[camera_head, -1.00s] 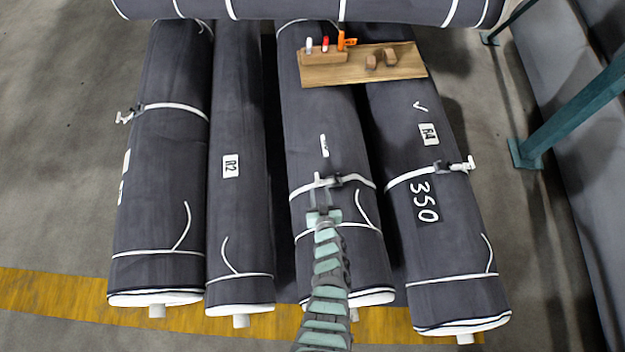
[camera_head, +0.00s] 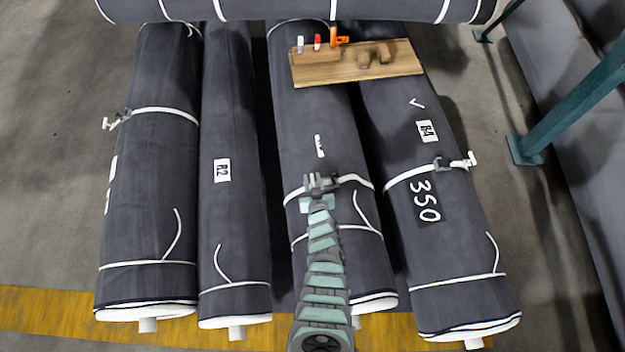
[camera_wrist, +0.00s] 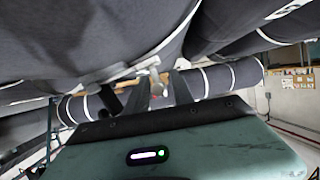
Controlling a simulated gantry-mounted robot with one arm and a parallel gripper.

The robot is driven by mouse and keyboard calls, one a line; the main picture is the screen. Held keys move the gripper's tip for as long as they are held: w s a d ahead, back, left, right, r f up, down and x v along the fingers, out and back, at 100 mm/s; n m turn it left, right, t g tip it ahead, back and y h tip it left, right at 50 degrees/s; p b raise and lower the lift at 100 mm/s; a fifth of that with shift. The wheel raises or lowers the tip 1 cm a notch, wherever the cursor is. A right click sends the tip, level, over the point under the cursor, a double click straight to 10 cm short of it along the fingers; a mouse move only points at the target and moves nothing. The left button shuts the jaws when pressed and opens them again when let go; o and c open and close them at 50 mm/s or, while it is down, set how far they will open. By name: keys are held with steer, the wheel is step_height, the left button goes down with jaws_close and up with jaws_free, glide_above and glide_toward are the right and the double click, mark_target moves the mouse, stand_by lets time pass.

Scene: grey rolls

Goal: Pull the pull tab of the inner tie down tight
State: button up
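The inner tie (camera_head: 356,179) is a white strap around the third dark roll from the left, with a dark buckle at its top. My gripper (camera_head: 320,181) is right at this buckle in the head view and covers most of it. The white pull tab is hidden there. In the wrist view my gripper's two dark fingers (camera_wrist: 160,90) stand apart, pointing at the underside of the roll. A small pale piece shows between them; I cannot tell if it is the tab. The white strap (camera_wrist: 148,64) runs just beyond the fingertips.
Similar rolls lie on both sides; the right one (camera_head: 440,240) carries a tie with a buckle and white tab (camera_head: 463,162). A wooden board (camera_head: 357,66) with small tools lies across the rolls. A teal post (camera_head: 570,110) stands at right.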

jaws_close()
stand_by(1.1)
